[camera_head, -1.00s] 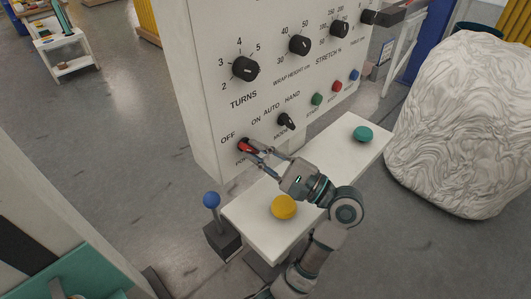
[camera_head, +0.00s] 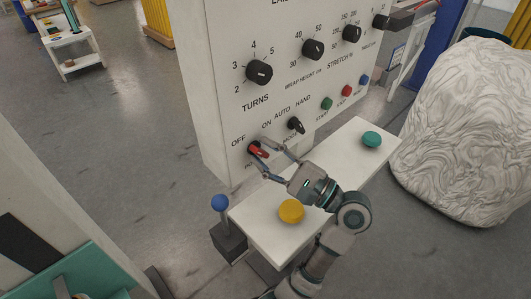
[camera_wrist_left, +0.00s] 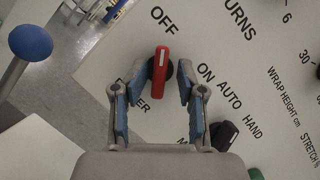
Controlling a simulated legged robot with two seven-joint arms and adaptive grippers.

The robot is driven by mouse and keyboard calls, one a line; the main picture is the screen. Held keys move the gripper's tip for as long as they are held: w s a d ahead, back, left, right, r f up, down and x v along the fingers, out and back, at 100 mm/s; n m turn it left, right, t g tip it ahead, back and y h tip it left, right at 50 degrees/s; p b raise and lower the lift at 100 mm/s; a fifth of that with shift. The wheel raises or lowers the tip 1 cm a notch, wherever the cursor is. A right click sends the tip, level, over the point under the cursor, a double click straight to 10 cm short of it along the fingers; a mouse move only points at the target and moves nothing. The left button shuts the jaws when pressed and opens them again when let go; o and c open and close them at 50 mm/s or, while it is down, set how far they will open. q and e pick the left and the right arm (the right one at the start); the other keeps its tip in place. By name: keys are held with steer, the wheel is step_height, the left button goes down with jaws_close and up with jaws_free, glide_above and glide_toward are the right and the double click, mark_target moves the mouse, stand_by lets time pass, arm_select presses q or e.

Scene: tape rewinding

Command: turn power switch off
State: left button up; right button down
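The red power switch (camera_head: 259,151) sits on the upright white panel, below and between the OFF and ON labels. In the left wrist view the red handle (camera_wrist_left: 160,68) lies with one end toward OFF and the other toward the partly hidden POWER label. My left gripper (camera_head: 258,149) is at the switch with its fingers spread. In the wrist view its two blue-padded fingers (camera_wrist_left: 160,80) stand either side of the handle, with a gap on each side. My right gripper is in neither view.
A black mode knob (camera_head: 296,125) is right of the switch. Green, red and blue buttons are farther right. A white ledge with a yellow button (camera_head: 291,210) and a teal button (camera_head: 372,139) lies below. A blue-topped lever (camera_head: 220,203) stands left of the ledge.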

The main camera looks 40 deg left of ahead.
arm_select(q)
steer(key=v, duration=1.2)
